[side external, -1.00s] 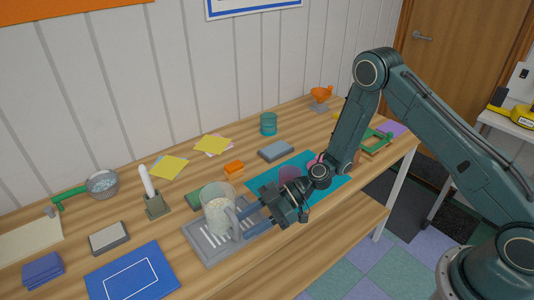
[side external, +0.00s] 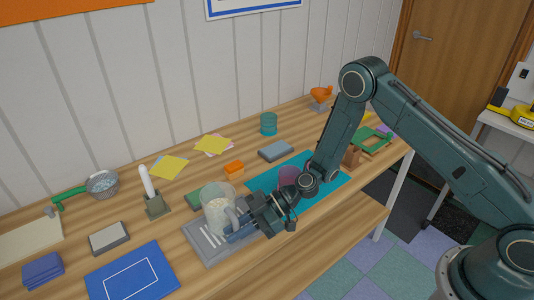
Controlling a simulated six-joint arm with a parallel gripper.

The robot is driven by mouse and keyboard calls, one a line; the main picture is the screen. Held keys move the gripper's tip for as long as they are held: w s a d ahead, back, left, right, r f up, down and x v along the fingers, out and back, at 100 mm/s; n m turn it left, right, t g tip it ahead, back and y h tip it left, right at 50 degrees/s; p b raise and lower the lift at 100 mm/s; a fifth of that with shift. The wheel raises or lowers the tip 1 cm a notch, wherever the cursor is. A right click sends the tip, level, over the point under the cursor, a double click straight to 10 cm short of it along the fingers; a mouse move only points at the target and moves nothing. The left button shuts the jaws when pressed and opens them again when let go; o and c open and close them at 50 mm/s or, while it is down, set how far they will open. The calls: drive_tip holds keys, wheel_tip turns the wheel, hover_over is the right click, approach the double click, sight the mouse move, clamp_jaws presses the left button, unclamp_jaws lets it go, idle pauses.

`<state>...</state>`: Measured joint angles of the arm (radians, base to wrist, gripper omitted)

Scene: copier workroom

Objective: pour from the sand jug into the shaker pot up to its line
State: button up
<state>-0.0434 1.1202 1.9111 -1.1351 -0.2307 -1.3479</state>
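A clear jug (side external: 213,201) holding pale grains, which I take for the sand jug, stands upright on a grey slotted tray. Its handle faces right, towards my gripper. My gripper (side external: 234,231) is at that handle, with its fingers on both sides or just in front of it; whether they are closed on it cannot be made out. A translucent purple cup (side external: 289,175) stands on a teal mat, partly hidden behind my wrist. A teal cup (side external: 268,124) stands farther back. I cannot tell which is the shaker pot, and no fill line can be made out.
The grey tray (side external: 203,250) lies near the front edge. The teal mat (side external: 338,181) is to the right. A white rod in a holder (side external: 157,206), an orange block (side external: 234,168) and a grey block (side external: 276,150) stand nearby. A blue mat (side external: 130,275) lies front left.

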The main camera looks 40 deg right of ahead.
sight(235, 218)
clamp_jaws()
drive_tip(key=shift+r, duration=0.2)
drive_tip(key=shift+r, duration=2.3)
drive_tip(key=shift+r, duration=0.1)
